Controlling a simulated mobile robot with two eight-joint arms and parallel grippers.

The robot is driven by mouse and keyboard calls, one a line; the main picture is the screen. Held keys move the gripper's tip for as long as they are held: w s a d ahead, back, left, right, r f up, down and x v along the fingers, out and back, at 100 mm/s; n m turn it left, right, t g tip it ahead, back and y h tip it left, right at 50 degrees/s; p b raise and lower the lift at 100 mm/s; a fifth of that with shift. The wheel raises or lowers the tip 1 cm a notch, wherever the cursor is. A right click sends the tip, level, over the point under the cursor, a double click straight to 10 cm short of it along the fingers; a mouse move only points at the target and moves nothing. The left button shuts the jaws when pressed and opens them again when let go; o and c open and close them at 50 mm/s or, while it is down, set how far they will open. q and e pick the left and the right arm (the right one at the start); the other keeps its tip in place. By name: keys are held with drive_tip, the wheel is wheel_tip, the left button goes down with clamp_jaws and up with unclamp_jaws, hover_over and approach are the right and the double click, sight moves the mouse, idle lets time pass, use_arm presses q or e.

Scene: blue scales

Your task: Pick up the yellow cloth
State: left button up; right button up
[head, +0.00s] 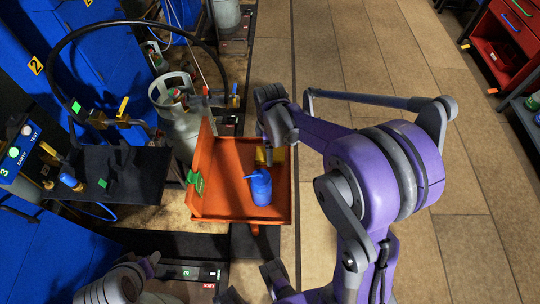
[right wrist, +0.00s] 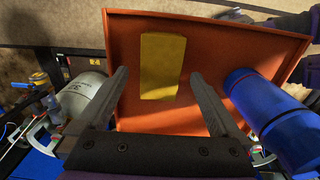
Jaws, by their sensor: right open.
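The yellow cloth (head: 277,155) lies flat in the far part of the orange tray (head: 225,207). In the right wrist view the cloth (right wrist: 162,65) is a yellow rectangle on the orange floor, in the gap between my fingers. My right gripper (head: 267,148) points down over the tray and partly hides the cloth in the head view. In the right wrist view its two fingers (right wrist: 160,85) are wide apart with nothing held. My left gripper (head: 150,263) is at the bottom left of the head view, cut off by the edge; its jaw opening is unclear.
A blue bottle (head: 261,188) stands in the tray near the cloth, and shows right of my fingers in the right wrist view (right wrist: 265,100). A grey gas cylinder (head: 178,120) stands left of the tray. Tiled floor (head: 345,50) is clear beyond; a red cabinet (head: 503,35) is far right.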

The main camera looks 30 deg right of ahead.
wheel_tip(320, 180, down, 3)
drive_tip(key=shift+f, duration=0.2)
drive_tip(key=shift+c, duration=0.2)
drive_tip(key=c, duration=1.3)
